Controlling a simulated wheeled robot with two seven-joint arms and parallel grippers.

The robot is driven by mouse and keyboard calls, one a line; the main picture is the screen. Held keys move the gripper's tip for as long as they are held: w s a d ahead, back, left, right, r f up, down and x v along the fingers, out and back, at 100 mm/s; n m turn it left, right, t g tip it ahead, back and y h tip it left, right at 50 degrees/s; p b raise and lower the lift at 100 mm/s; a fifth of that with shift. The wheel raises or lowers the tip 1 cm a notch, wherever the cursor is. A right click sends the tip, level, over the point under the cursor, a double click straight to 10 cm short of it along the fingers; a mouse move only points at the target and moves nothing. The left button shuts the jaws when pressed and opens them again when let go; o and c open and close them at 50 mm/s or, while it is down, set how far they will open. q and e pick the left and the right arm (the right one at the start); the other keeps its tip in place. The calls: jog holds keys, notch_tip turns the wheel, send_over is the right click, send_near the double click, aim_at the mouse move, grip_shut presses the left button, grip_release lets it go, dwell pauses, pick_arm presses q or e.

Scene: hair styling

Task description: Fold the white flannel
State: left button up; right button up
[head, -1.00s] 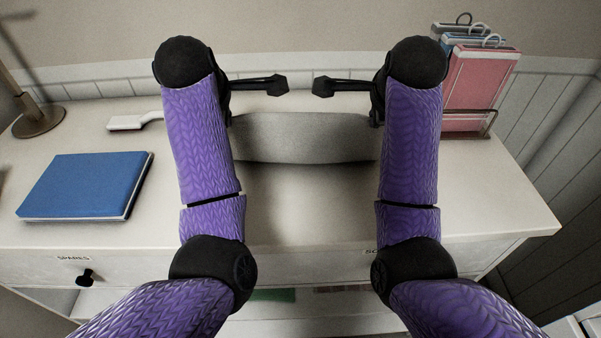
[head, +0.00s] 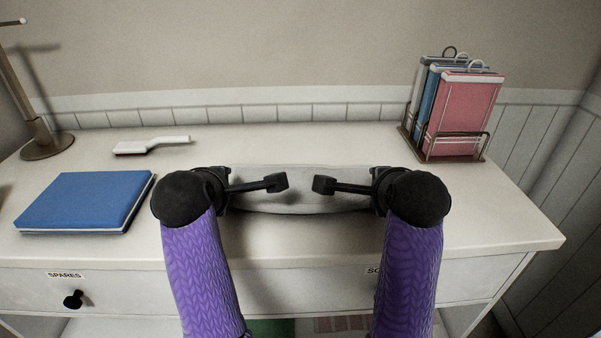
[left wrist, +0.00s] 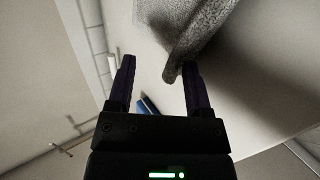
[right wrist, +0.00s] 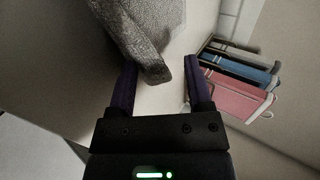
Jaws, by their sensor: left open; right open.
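The flannel (head: 300,202) looks pale grey-white and lies as a wide strip on the desktop, near its front edge, with a shadow below it. My left gripper (head: 277,183) and right gripper (head: 324,185) are both open, over the flannel in the head view, facing each other with a gap between them. In the left wrist view, a narrow edge of the flannel (left wrist: 190,45) reaches between the open fingers. In the right wrist view, a thick edge of the flannel (right wrist: 150,35) reaches between the fingers. My grippers hide part of the flannel's ends in the head view.
A blue book (head: 85,202) lies at the left, and a white-handled brush (head: 152,145) lies behind it. A lamp (head: 42,140) stands at the far left. A wire rack (head: 440,158) with pink and blue folders stands at the back right. The desk's back middle is clear.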

pick_arm(q)
jog(key=r, duration=0.1)
jog(key=s+r, duration=0.1)
jog(key=r, duration=0.1)
jog(key=shift+s+r, duration=0.2)
jog(key=shift+r, duration=0.1)
pick_arm(e)
jog(key=r, duration=0.1)
jog(key=s+r, duration=0.1)
jog(key=r, duration=0.1)
jog(key=shift+s+r, duration=0.2)
jog(key=shift+r, duration=0.1)
pick_arm(q)
jog(key=w+r+v, duration=0.1)
jog(key=v, duration=0.6)
pick_arm(e)
jog(key=w+r+v, duration=0.1)
jog(key=v, duration=0.6)
pick_arm(q)
jog(key=shift+r, duration=0.15)
pick_arm(e)
jog(key=shift+r, duration=0.15)
